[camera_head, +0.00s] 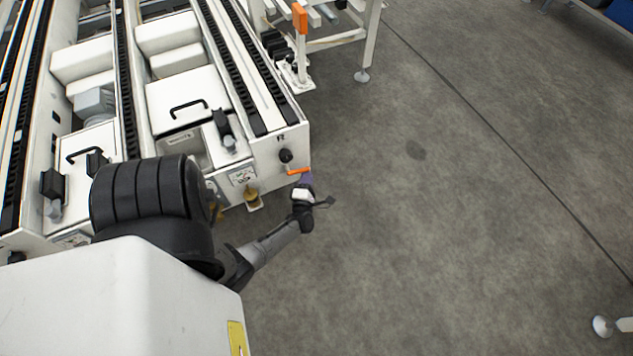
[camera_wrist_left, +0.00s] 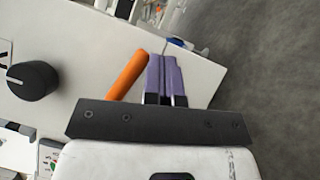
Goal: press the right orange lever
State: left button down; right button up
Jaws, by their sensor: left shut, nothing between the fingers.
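The orange lever (camera_head: 298,171) sticks out from the front end of the white conveyor frame, near its right corner. It also shows in the left wrist view (camera_wrist_left: 127,75), slanting just left of the fingers. My left gripper (camera_head: 308,179) is at the lever's outer end. In the left wrist view its purple fingers (camera_wrist_left: 166,75) are together with nothing between them. They lie close beside the lever; whether they touch it I cannot tell. My right gripper is in neither view.
A black knob (camera_head: 286,156) sits on the frame just above the lever, and also shows in the wrist view (camera_wrist_left: 32,80). The white conveyor (camera_head: 277,174) fills the upper left. A post with an orange top (camera_head: 300,18) stands behind. The grey floor (camera_head: 450,200) to the right is clear.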

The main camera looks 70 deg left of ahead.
pick_arm(q)
jog(key=shift+r, duration=0.1)
dwell(0.6)
jog(key=d+f+b, duration=0.3)
jog(key=d+f, duration=0.6)
jog(key=shift+s+f+b, duration=0.15)
jog(key=shift+f+b, duration=0.05)
jog(key=shift+b, duration=0.2)
jog(key=shift+d, duration=0.1)
dwell(0.5)
